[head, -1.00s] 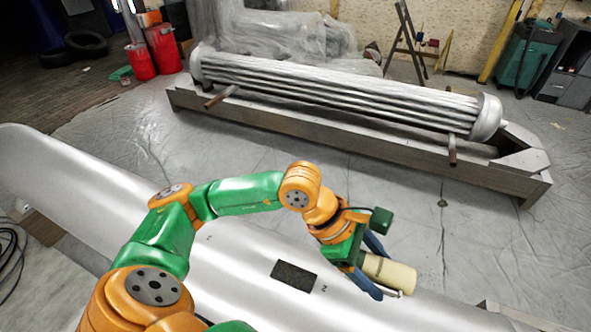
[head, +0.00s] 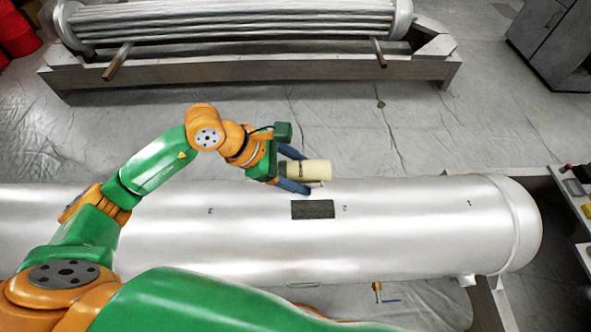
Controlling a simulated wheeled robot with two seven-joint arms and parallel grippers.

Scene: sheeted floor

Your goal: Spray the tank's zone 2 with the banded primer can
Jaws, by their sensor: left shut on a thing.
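The silvery tank (head: 420,225) lies across the lower part of the head view. It bears small dark marks: one reading 1 near its right end, one that looks like 2 near the middle, and one farther left. A dark rectangular patch (head: 313,209) sits just left of the middle mark. My left gripper (head: 300,171) is shut on a cream can (head: 316,171), which lies sideways in the picture near the tank's far edge, just beyond the patch. I cannot make out a band on the can. My right gripper is not in view.
A tube bundle (head: 240,22) rests on a long grey stand (head: 230,72) behind the tank. Sheeted floor (head: 430,130) lies clear between them. A dark cabinet (head: 550,40) stands at top right. A bench with small items (head: 577,195) is at the right edge.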

